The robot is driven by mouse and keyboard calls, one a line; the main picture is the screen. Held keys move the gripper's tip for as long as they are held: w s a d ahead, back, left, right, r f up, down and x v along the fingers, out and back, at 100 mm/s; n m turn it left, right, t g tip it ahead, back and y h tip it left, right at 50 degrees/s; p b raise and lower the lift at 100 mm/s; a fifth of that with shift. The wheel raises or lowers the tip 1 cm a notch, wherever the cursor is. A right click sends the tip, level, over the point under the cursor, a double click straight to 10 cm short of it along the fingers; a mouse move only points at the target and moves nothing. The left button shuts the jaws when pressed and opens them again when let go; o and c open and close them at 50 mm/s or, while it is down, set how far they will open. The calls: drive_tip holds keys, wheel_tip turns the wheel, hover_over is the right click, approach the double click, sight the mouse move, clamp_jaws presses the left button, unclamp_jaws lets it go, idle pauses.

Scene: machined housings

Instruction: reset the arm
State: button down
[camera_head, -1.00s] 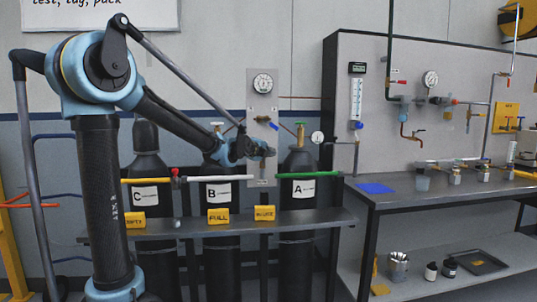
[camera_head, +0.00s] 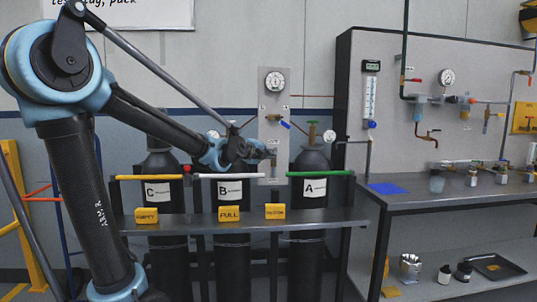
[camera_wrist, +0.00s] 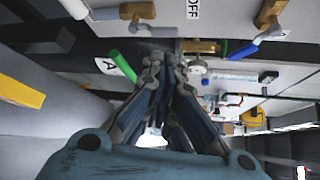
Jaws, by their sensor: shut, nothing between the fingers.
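My gripper (camera_head: 262,153) is in front of the grey gauge panel (camera_head: 273,110), with gas cylinders B (camera_head: 229,190) and A (camera_head: 313,189) to either side below it. In the wrist view my gripper (camera_wrist: 168,62) points toward a panel with brass fittings and a blue lever; its fingers are together and nothing shows between them. My arm reaches out from the left of the head view, its forearm sloping down to the right. Whether the fingertips touch the panel is unclear.
Cylinder C (camera_head: 158,192) stands at left. A dark shelf (camera_head: 250,226) with yellow tags runs before the cylinders. A workbench (camera_head: 440,199) at right carries a blue mat (camera_head: 387,188) and small containers. A yellow post (camera_head: 27,210) stands at far left.

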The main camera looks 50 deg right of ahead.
drive_tip(key=shift+s+a, duration=0.1)
drive_tip(key=shift+a, duration=0.45)
